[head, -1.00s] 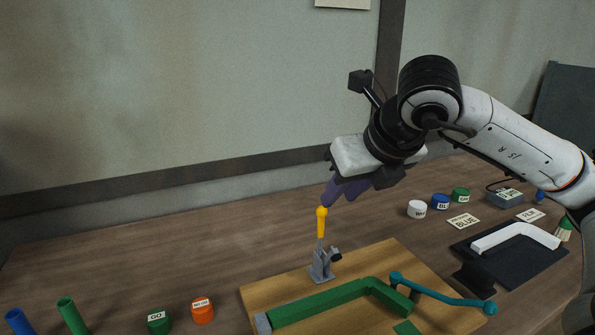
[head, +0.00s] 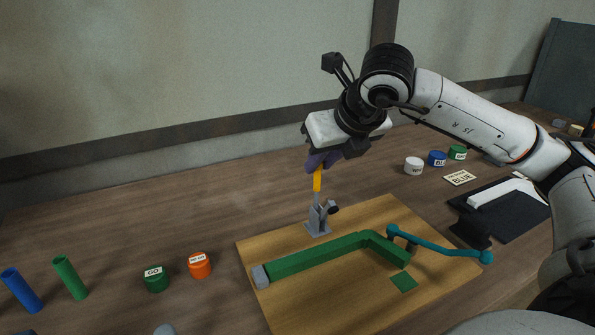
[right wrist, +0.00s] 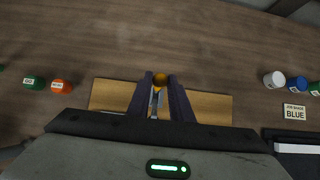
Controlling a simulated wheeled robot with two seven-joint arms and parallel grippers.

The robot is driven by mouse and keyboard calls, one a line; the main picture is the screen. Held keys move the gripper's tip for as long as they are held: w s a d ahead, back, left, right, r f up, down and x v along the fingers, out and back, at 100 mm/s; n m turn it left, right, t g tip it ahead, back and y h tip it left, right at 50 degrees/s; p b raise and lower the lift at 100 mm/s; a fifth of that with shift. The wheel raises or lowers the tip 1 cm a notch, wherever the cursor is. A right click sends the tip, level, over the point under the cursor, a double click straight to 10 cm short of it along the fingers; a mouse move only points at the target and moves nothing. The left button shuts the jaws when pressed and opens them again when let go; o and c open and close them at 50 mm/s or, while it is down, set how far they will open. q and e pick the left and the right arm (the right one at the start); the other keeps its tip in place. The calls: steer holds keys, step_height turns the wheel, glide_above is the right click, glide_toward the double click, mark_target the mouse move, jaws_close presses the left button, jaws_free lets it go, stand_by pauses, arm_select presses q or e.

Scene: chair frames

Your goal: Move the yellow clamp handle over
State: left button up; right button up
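The yellow clamp handle (head: 317,182) stands upright on a grey toggle clamp (head: 318,218) at the back of the wooden board. My right gripper (head: 318,163) is at the top of the handle, with its dark purple fingers reaching down around it. In the right wrist view, the handle's yellow end (right wrist: 160,80) lies between the two fingertips, with little gap on either side. I cannot tell whether the fingers press on it. The handle's top is hidden by the fingers in the head view. My left gripper is not in view.
The board (head: 385,212) carries a green angled frame (head: 315,256) and a teal bar (head: 435,246). Green (head: 156,279) and orange (head: 200,265) caps and blue and green tubes stand left. White, blue and green caps and a dark tray (head: 505,224) are right.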

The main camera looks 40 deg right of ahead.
steer(key=shift+w+r, duration=0.2)
steer(key=shift+w, duration=0.05)
steer(key=w, duration=0.1)
steer(key=p, duration=0.1)
steer(key=w+d, duration=0.1)
steer(key=shift+w+f, duration=0.25)
steer(key=shift+w, duration=0.05)
steer(key=shift+w+d+f+p, duration=0.15)
steer(key=shift+w+d+f, duration=0.2)
steer(key=shift+w, duration=0.35)
steer(key=shift+w+d+f+p, duration=0.15)
steer(key=shift+w+f, duration=0.25)
steer(key=shift+w, duration=0.3)
